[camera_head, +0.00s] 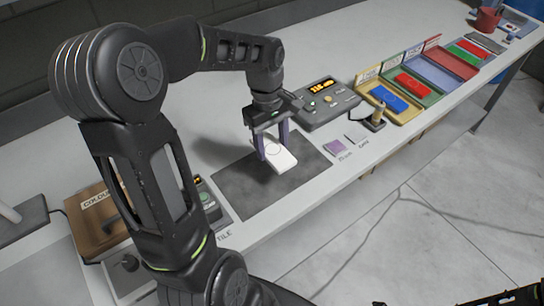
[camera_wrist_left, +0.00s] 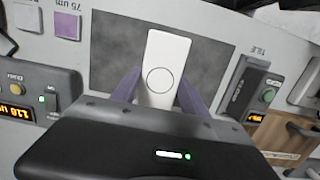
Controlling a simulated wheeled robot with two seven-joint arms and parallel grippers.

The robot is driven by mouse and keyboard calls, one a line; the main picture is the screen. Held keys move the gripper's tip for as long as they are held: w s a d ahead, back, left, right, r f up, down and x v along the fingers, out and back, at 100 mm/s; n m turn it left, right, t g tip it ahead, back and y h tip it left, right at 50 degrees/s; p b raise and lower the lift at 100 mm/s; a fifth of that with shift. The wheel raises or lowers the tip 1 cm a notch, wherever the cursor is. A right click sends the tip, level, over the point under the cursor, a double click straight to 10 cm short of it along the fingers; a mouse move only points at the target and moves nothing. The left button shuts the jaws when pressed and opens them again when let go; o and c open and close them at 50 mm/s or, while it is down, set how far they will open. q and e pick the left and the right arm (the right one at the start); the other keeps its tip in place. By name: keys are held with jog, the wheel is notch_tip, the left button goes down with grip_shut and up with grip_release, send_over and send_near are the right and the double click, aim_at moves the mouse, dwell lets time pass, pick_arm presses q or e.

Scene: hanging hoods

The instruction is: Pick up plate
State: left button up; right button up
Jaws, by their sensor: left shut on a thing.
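The plate (camera_head: 281,156) is a small white rectangle with a thin circle drawn on it. My left gripper (camera_head: 274,152) is shut on it above the dark grey mat (camera_head: 243,187) on the bench. In the left wrist view the plate (camera_wrist_left: 166,62) stands out between the two purple fingers (camera_wrist_left: 160,95), with its circle near the fingers. I cannot tell the exact gap between plate and mat. My right gripper is not clearly in view; only dark parts show at the bottom right corner of the head view.
A grey meter box (camera_head: 327,104) with an orange display stands behind the mat. Coloured trays (camera_head: 391,103) with red and blue blocks line the bench to the right. Small purple and white squares (camera_head: 338,147) lie right of the mat. A brown box (camera_head: 98,213) is at the left.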

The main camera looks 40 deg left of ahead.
pick_arm(q)
jog(key=shift+r, duration=1.3)
